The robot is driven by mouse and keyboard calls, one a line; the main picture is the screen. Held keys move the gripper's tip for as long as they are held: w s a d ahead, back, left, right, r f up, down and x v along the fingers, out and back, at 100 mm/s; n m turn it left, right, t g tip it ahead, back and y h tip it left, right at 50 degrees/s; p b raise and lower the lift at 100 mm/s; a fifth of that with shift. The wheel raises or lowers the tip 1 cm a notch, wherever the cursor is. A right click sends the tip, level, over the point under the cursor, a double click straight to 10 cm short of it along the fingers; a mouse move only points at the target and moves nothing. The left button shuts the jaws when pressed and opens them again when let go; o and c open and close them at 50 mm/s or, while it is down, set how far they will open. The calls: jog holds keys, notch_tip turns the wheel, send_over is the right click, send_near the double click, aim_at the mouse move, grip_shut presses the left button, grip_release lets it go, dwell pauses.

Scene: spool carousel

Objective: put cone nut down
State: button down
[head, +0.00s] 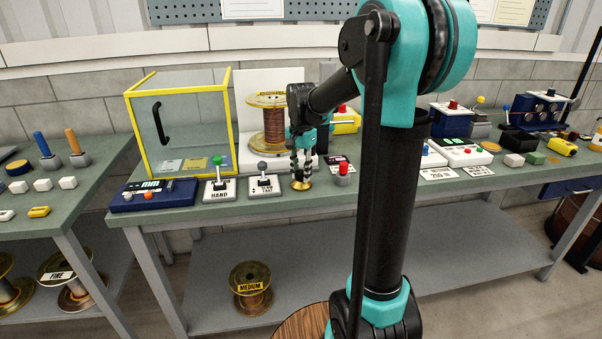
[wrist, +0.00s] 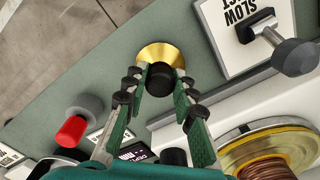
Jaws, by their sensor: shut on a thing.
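The cone nut is a brass cone with a black knob. In the head view the cone nut (head: 301,185) is low over the green bench top (head: 226,208), near its front edge. My gripper (head: 301,172) points down above it. In the wrist view both fingers of my gripper (wrist: 160,78) close on the black knob, and the brass flange of the cone nut (wrist: 172,52) shows around it. I cannot tell whether the nut touches the bench. A copper wire spool (head: 273,128) is mounted behind my gripper; it also shows in the wrist view (wrist: 268,158).
A lever box marked SLOW (head: 264,187) stands left of the nut, and a red-capped post (head: 342,175) stands to its right. A yellow-framed clear guard (head: 180,90) is at the back left. A MEDIUM spool (head: 251,287) sits on the lower shelf.

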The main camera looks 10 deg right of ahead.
aim_at(301, 171)
jog(key=shift+f, duration=0.15)
jog(key=c, duration=1.2)
grip_release()
notch_tip(301, 171, up, 12)
jog(key=s+d+f+n, duration=0.1)
jog(key=s+f, duration=0.2)
jog(key=f, duration=0.1)
jog(key=s+f+n+t, duration=0.1)
jog(key=s+f+n, duration=0.1)
jog(key=s+f, duration=0.2)
jog(key=s+d+f+n+t, duration=0.1)
jog(key=s+f, duration=0.2)
jog(key=f, duration=0.2)
jog(key=shift+s+d+f+n, duration=0.3)
jog(key=shift+s+d+n, duration=0.05)
jog(key=shift+n, duration=0.05)
jog(key=s+f+n, duration=0.1)
jog(key=s+f, duration=0.2)
jog(key=s+d+f+n+t, duration=0.1)
jog(key=s+f, duration=0.3)
jog(key=s+f+n+t, duration=0.1)
jog(key=s+f+n, duration=0.1)
jog(key=s+f, duration=0.1)
jog(key=shift+s+d+f, duration=0.2)
jog(key=shift+s+f, duration=0.05)
jog(key=shift+s, duration=0.4)
